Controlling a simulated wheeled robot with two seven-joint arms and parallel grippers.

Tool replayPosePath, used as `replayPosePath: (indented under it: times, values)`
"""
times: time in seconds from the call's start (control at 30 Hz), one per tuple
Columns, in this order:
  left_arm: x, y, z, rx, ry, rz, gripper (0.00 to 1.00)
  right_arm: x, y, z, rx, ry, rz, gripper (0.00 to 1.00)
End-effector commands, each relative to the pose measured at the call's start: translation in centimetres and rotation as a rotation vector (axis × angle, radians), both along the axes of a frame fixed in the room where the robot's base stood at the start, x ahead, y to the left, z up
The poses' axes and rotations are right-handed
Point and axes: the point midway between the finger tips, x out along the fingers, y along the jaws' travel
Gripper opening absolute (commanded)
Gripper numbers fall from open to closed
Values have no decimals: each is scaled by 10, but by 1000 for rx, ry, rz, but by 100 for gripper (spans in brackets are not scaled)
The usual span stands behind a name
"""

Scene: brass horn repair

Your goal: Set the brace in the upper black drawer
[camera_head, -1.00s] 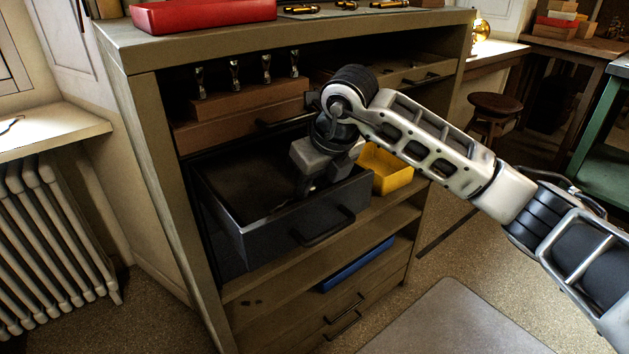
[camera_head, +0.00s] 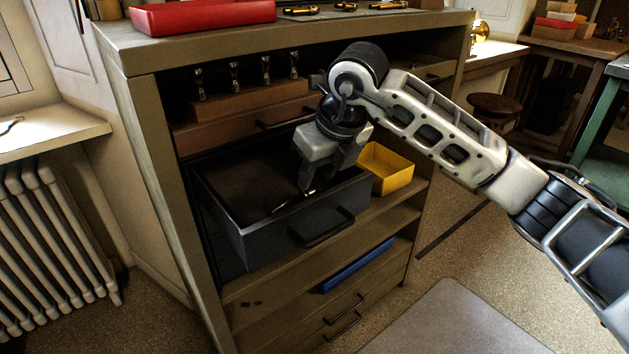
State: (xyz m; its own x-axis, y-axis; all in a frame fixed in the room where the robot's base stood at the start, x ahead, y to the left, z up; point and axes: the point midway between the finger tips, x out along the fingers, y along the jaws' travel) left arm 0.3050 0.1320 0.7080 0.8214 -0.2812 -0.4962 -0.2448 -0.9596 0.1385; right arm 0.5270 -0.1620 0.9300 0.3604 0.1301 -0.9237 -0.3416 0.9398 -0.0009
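The upper black drawer (camera_head: 270,244) is pulled out of the cabinet, its inside dark. A small, thin, silvery piece, apparently the brace (camera_head: 309,193), lies in the drawer near its front wall. My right gripper (camera_head: 322,180) points down over the front right part of the drawer, just above the brace. Its two fingers look spread apart, with nothing clearly seen between them. One fingertip is close to the brace; whether they touch is hard to tell. My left gripper is not in view.
A yellow bin (camera_head: 386,170) stands on the shelf right of the drawer. A brown drawer (camera_head: 245,117) with several small metal pieces is above. A blue tray (camera_head: 357,265) lies on a lower shelf. A red case (camera_head: 203,15) sits on the cabinet top.

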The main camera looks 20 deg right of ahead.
Motion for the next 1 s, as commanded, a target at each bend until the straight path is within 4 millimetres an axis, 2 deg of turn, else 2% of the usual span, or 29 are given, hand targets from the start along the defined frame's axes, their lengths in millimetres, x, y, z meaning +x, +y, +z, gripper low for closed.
replayPosePath:
  times: [0.03,0.2,0.4,0.57,1.0]
  values:
    - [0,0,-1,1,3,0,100,-3,-2,13,2,-6,0,39]
    - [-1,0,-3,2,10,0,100,-17,-6,46,1,-4,-1,39]
    - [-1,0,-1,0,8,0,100,-27,-10,71,2,-2,0,39]
    - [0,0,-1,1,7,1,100,-30,-11,77,0,0,-1,39]
    - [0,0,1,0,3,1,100,-30,-11,77,1,0,-1,39]
